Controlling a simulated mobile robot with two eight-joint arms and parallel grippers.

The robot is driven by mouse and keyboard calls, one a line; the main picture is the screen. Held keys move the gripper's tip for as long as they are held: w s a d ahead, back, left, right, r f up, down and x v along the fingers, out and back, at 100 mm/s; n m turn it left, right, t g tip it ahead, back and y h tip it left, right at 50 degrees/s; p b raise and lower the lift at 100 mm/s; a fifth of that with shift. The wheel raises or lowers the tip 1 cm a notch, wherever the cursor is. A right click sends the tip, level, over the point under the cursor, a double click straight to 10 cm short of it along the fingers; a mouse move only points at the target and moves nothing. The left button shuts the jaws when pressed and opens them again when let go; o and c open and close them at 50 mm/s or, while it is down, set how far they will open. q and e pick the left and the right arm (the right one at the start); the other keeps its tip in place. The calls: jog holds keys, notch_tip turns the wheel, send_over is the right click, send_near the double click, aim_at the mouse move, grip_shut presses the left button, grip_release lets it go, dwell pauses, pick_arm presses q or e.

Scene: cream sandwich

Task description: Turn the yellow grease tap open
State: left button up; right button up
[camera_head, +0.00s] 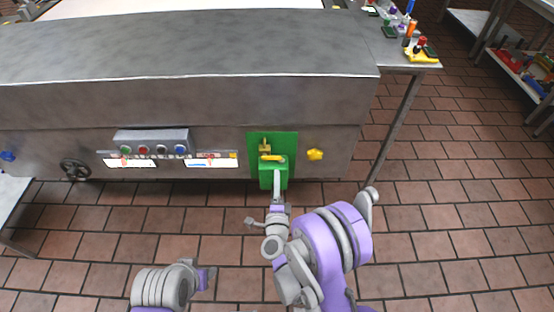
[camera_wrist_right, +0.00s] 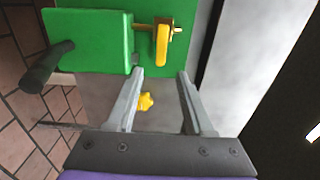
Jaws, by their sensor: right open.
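The yellow grease tap appears as a yellow lever (camera_head: 272,158) on a brass fitting at the green box and panel (camera_head: 287,140) on the machine front. It also shows as a yellow lever (camera_wrist_right: 161,45) in the right wrist view. My right gripper (camera_head: 277,173) reaches up in front of the green box. In the right wrist view its two fingers (camera_wrist_right: 160,72) are apart with nothing between the tips; the lever lies just beyond them, not visibly touched. My left gripper (camera_head: 207,279) is at the lower left, away from the tap; its fingers cannot be made out.
A yellow star-shaped knob (camera_head: 315,154) is on the machine right of the green panel. A button box (camera_head: 152,141) and a black handwheel (camera_head: 75,169) are to the left. A dark handle (camera_wrist_right: 47,67) sticks out from the green box. The tiled floor (camera_head: 440,230) is clear at right.

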aim_at(277, 159)
jog(key=w, duration=1)
grip_shut()
